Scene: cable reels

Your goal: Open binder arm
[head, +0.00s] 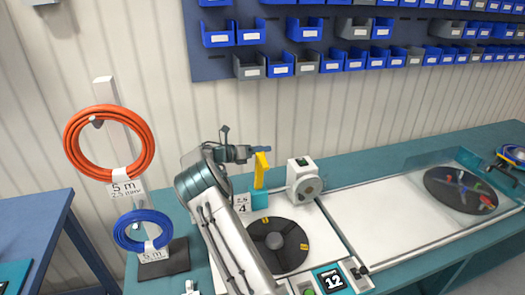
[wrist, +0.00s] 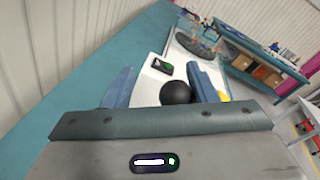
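The yellow binder arm (head: 260,171) stands upright on a teal base (head: 259,200) in the head view, behind the dark reel disc. My gripper (head: 262,149) is at its upper end, with its blue fingers by the top. In the wrist view the gripper's fingers (wrist: 164,86) are apart. A black ball (wrist: 175,92) shows between them, nearer the right finger; whether it belongs to the binder arm I cannot tell. A bit of yellow (wrist: 222,96) shows beyond the right finger. I cannot see contact between fingers and ball.
A white device (head: 304,180) with a round grey dial stands just right of the binder arm. The dark reel disc (head: 276,246) lies in front. An orange coil (head: 108,143) and a blue coil (head: 142,230) hang at the left. Blue bins (head: 218,34) line the back wall.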

